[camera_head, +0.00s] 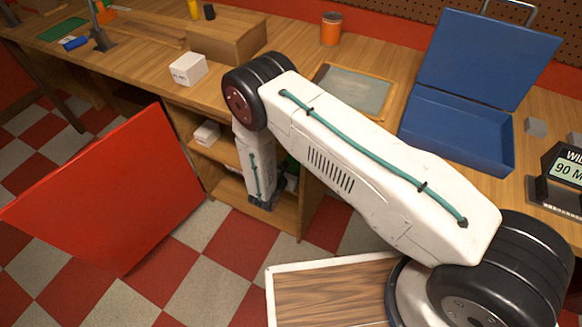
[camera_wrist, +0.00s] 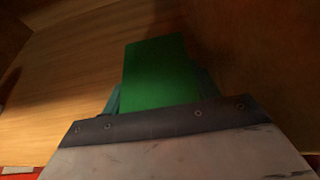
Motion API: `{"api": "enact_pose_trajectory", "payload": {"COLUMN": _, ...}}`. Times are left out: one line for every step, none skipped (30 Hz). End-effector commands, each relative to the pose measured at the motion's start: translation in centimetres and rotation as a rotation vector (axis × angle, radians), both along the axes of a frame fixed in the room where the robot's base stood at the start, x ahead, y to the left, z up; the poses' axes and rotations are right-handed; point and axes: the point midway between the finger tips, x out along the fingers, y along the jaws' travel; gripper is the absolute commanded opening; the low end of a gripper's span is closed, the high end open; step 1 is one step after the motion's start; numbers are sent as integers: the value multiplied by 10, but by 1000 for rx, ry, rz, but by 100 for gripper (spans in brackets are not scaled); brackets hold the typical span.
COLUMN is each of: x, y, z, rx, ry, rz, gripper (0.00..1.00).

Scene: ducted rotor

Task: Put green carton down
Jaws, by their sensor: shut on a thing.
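The green carton (camera_wrist: 160,72) shows in the wrist view, just beyond my gripper (camera_wrist: 160,92), which is shut on it. Teal finger parts show on both sides of the carton. A wooden surface lies behind and to the left of it; I cannot tell whether the carton touches it. In the head view my gripper (camera_head: 262,200) reaches down into the open shelf unit under the workbench. The carton is mostly hidden there behind my arm and the shelf.
The shelf unit (camera_head: 228,187) holds a small white box (camera_head: 207,133). A red door panel (camera_head: 110,195) stands open at the left. On the bench (camera_head: 290,50) are a white box (camera_head: 188,68), an orange can (camera_head: 331,28) and an open blue case (camera_head: 455,130).

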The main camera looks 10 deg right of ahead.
Motion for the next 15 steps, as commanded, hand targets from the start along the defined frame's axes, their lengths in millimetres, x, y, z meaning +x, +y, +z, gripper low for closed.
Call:
{"api": "enact_pose_trajectory", "payload": {"x": 0, "y": 0, "z": -1, "rx": 0, "ry": -1, "rz": 0, "gripper": 32}}
{"api": "enact_pose_trajectory", "payload": {"x": 0, "y": 0, "z": -1, "rx": 0, "ry": -1, "rz": 0, "gripper": 32}}
{"api": "enact_pose_trajectory", "payload": {"x": 0, "y": 0, "z": -1, "rx": 1, "ry": -2, "rz": 1, "gripper": 32}}
{"api": "enact_pose_trajectory", "payload": {"x": 0, "y": 0, "z": -1, "rx": 1, "ry": -2, "rz": 1, "gripper": 32}}
{"api": "enact_pose_trajectory", "payload": {"x": 0, "y": 0, "z": -1, "rx": 1, "ry": -2, "rz": 1, "gripper": 32}}
{"api": "enact_pose_trajectory", "payload": {"x": 0, "y": 1, "z": -1, "rx": 1, "ry": -2, "rz": 1, "gripper": 32}}
{"api": "enact_pose_trajectory", "payload": {"x": 0, "y": 1, "z": -1, "rx": 1, "ry": -2, "rz": 1, "gripper": 32}}
{"api": "enact_pose_trajectory", "payload": {"x": 0, "y": 1, "z": -1, "rx": 1, "ry": -2, "rz": 1, "gripper": 32}}
{"api": "enact_pose_trajectory", "payload": {"x": 0, "y": 1, "z": -3, "rx": 1, "ry": -2, "rz": 1, "gripper": 32}}
{"api": "enact_pose_trajectory", "payload": {"x": 0, "y": 1, "z": -3, "rx": 1, "ry": -2, "rz": 1, "gripper": 32}}
{"api": "enact_pose_trajectory", "payload": {"x": 0, "y": 1, "z": -4, "rx": 1, "ry": -1, "rz": 1, "gripper": 63}}
{"api": "enact_pose_trajectory", "payload": {"x": 0, "y": 1, "z": -3, "rx": 1, "ry": -2, "rz": 1, "gripper": 74}}
{"api": "enact_pose_trajectory", "payload": {"x": 0, "y": 1, "z": -3, "rx": 1, "ry": -1, "rz": 1, "gripper": 82}}
{"api": "enact_pose_trajectory", "payload": {"x": 0, "y": 1, "z": -3, "rx": 1, "ry": -1, "rz": 1, "gripper": 82}}
{"api": "enact_pose_trajectory", "payload": {"x": 0, "y": 1, "z": -3, "rx": 1, "ry": -1, "rz": 1, "gripper": 82}}
